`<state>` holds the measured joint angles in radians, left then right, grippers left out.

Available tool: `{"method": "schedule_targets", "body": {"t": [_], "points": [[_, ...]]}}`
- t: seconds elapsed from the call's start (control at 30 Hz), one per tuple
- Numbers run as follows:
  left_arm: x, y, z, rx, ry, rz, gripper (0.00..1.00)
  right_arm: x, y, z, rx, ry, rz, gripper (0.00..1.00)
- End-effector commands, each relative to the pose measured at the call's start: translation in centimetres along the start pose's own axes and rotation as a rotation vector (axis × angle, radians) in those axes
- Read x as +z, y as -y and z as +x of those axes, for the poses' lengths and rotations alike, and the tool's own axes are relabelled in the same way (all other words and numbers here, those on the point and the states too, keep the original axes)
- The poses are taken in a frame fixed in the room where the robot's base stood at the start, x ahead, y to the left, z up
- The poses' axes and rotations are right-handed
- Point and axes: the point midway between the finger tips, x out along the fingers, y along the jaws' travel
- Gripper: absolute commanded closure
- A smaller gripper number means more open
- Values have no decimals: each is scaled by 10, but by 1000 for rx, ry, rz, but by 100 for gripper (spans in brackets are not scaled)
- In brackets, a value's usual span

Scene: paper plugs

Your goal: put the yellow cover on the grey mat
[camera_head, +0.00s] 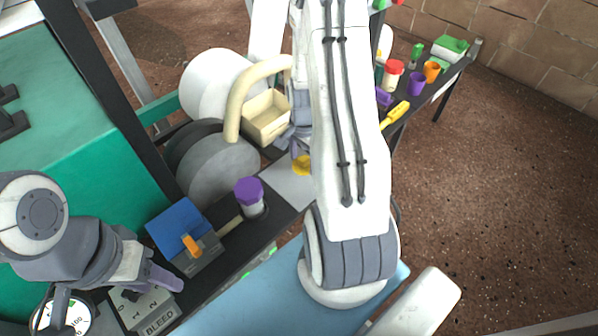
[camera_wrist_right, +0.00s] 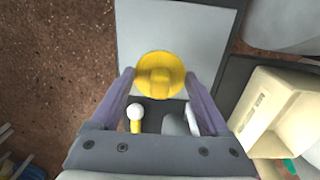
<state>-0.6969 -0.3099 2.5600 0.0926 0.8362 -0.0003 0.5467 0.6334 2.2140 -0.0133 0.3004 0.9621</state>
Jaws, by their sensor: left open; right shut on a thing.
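The yellow cover (camera_wrist_right: 160,68) is round with a raised grip. In the right wrist view it sits between the fingertips of my right gripper (camera_wrist_right: 160,82), which is shut on it. In the head view the cover (camera_head: 301,166) shows below that gripper, partly behind my right arm. The grey mat (camera_wrist_right: 180,20) lies behind and under the cover in the wrist view; it also shows in the head view (camera_head: 284,185). I cannot tell whether the cover touches the mat. My left gripper (camera_head: 165,283) is open and empty at the lower left.
Several cups and a yellow-handled tool (camera_head: 395,114) are on the dark table at the right.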

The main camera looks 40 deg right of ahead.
Motion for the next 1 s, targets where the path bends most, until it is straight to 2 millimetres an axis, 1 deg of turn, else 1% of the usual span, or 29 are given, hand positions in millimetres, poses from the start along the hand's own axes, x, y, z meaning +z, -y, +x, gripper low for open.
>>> {"method": "schedule_targets", "body": {"t": [0.03,0.1,0.23,0.4,0.47,0.7,0.83,0.87,0.9,1.0], "points": [[0,0,3,0,0,0,50,1,6,5,-1,-1,-2,83],[0,0,4,0,0,0,50,2,11,7,-1,0,-2,83],[0,1,8,0,0,0,50,3,13,15,1,1,-2,83],[1,2,22,0,0,0,50,4,13,42,2,1,-3,83],[1,2,25,0,0,0,50,4,13,47,1,1,-3,83],[1,2,23,0,0,0,50,4,13,46,-1,0,-3,83],[1,2,24,0,0,0,50,4,13,50,0,0,-3,83],[1,2,24,0,0,0,50,4,13,50,0,0,-3,17],[1,2,24,0,0,0,50,3,13,49,-1,0,-3,1],[1,2,24,0,0,0,50,4,13,49,0,0,-3,0]]}}
